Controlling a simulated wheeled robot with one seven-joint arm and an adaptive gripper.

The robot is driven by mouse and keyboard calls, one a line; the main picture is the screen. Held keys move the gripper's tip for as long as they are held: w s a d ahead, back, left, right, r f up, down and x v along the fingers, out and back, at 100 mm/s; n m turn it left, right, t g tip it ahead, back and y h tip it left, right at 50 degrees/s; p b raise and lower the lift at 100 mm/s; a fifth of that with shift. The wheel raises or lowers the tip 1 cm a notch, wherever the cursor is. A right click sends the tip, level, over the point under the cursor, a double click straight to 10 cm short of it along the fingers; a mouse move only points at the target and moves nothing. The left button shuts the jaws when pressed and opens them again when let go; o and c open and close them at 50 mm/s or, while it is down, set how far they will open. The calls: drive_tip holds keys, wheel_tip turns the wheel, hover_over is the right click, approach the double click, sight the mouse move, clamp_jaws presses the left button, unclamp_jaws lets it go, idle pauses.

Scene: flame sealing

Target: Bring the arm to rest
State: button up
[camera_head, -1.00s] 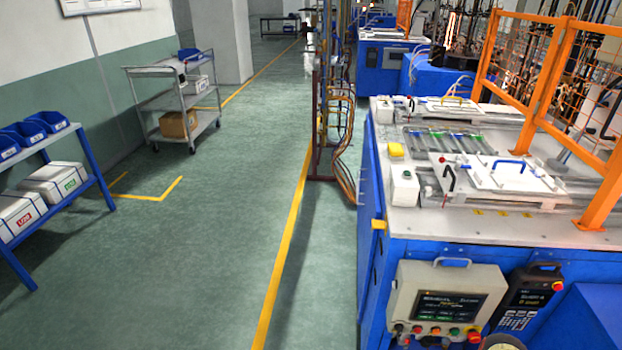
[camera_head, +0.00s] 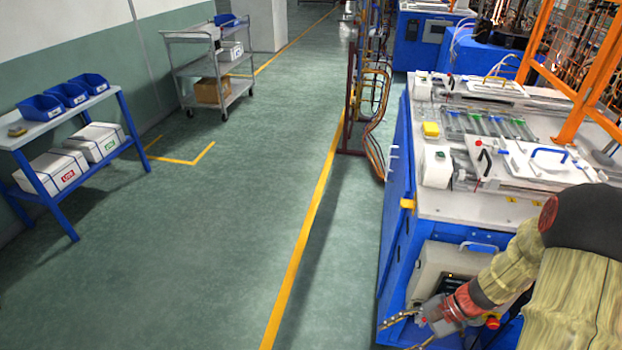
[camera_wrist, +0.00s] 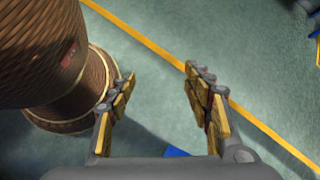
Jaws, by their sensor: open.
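My gripper (camera_head: 402,331) is at the bottom of the head view, in front of the control panel on the blue machine (camera_head: 398,262). It is open and appears empty. In the wrist view my gripper (camera_wrist: 160,95) shows two fingers spread apart, with green floor and a yellow line between and beyond them. My arm, in a tan cover, comes in from the lower right of the head view and hides part of the machine's front.
The control panel (camera_head: 432,268) is partly hidden behind my arm. An orange guard frame (camera_head: 590,75) stands on the machine top. A blue shelf table (camera_head: 125,110) with bins and a grey cart (camera_head: 190,70) stand at left. The floor between is clear.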

drive_tip(key=s+d+r+n+t+h+p, duration=0.1)
drive_tip(key=s+r+n+h, duration=0.35)
drive_tip(key=r, duration=0.55)
drive_tip(key=s+d+r+n+h, duration=0.1)
drive_tip(key=s+r+n+h, duration=0.3)
drive_tip(key=r, duration=0.7)
drive_tip(key=s+a+r+n+t+p, duration=0.1)
drive_tip(key=a+r+n+t, duration=0.3)
drive_tip(key=r, duration=0.9)
drive_tip(key=shift+a+r+t+p, duration=0.35)
drive_tip(key=shift+a+t, duration=0.35)
drive_tip(key=shift+a, duration=0.25)
drive_tip(key=shift+o, duration=0.9)
drive_tip(key=shift+o, duration=1.2)
drive_tip(key=shift+c, duration=0.5)
